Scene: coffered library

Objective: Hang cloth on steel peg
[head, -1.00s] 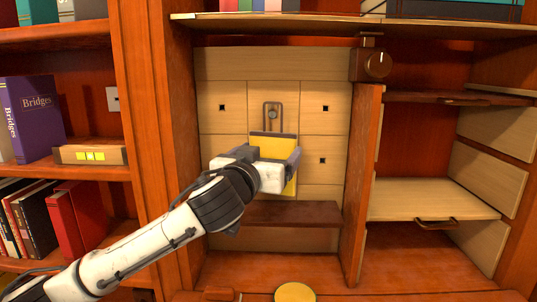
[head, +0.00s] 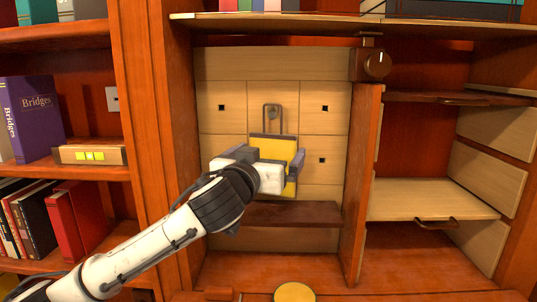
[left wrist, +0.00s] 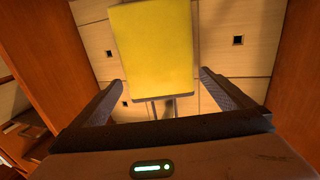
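The yellow cloth (head: 275,148) hangs upright in front of the pale panelled back of the cabinet niche. A dark band runs along its top edge. A narrow grey loop rises from it around the steel peg (head: 272,113); the peg shows just inside the loop's top. My left gripper (head: 274,160) is at the cloth, its fingers spread to either side. In the left wrist view the cloth (left wrist: 153,47) shows between and beyond the two open fingers, with clear gaps on both sides. My right gripper is not in view.
A dark brown ledge (head: 290,214) lies below the cloth. A dark knob (head: 376,65) sits at the niche's upper right. Upright walls bound the niche on both sides. Bookshelves stand at left and open shelves (head: 430,198) at right. A round yellow disc (head: 295,292) shows at the bottom.

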